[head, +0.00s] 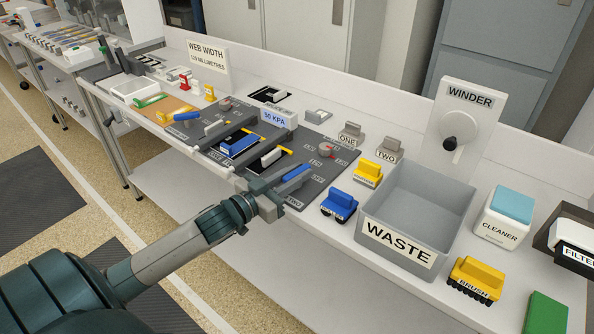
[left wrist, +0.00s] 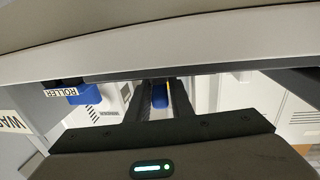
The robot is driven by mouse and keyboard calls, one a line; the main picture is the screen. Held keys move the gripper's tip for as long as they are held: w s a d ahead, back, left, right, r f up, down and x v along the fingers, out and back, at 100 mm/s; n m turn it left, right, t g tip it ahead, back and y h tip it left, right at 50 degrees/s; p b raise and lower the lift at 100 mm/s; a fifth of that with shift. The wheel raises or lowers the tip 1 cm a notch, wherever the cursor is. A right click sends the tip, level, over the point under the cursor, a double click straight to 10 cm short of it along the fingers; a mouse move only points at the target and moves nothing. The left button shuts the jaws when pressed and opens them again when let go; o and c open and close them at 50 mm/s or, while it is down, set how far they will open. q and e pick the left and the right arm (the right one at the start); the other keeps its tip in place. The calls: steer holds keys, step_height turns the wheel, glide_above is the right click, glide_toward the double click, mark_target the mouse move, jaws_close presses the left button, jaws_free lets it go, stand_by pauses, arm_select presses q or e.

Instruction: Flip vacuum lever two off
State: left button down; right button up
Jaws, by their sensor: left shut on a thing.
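A blue bar-shaped handle (head: 297,175) lies at the right front of the dark grey panel (head: 318,185), beside a "TWO" label at the panel's front edge. I take it as vacuum lever two. My left gripper (head: 268,190) is at the front edge of the panel, at the near end of this handle, and is shut on it. In the left wrist view, the blue handle (left wrist: 160,96) shows between the two dark fingers. The exact contact and the lever's base are hidden by the gripper. My right gripper is not in view.
A blue roller (head: 339,205) and a grey waste bin (head: 415,210) stand right of the panel. A blue block (head: 238,145) and a "50 KPA" sign (head: 274,117) are to the left and behind. The aisle floor in front is open.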

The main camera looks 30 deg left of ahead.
arm_select(q)
steer(key=shift+f+m+g+h, duration=0.1)
steer(key=shift+m+g+h, duration=0.2)
steer(key=shift+m+h, duration=0.6)
steer(key=shift+m+g+h+b, duration=0.35)
steer(key=shift+m+g+h, duration=0.05)
steer(key=shift+h, duration=0.6)
steer(key=shift+m+g+h+b, duration=0.7)
steer(key=shift+m+h, duration=0.2)
steer(key=shift+h, duration=0.4)
steer(key=shift+m+g+h+b, duration=0.3)
steer(key=shift+m+g+h, duration=0.2)
steer(key=shift+h, duration=0.1)
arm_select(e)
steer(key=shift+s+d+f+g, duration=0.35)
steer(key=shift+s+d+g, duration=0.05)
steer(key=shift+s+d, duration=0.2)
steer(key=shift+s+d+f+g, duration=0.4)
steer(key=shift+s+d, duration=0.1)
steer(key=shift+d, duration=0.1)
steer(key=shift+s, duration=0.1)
arm_select(q)
steer(key=c, duration=1.7)
jaws_free()
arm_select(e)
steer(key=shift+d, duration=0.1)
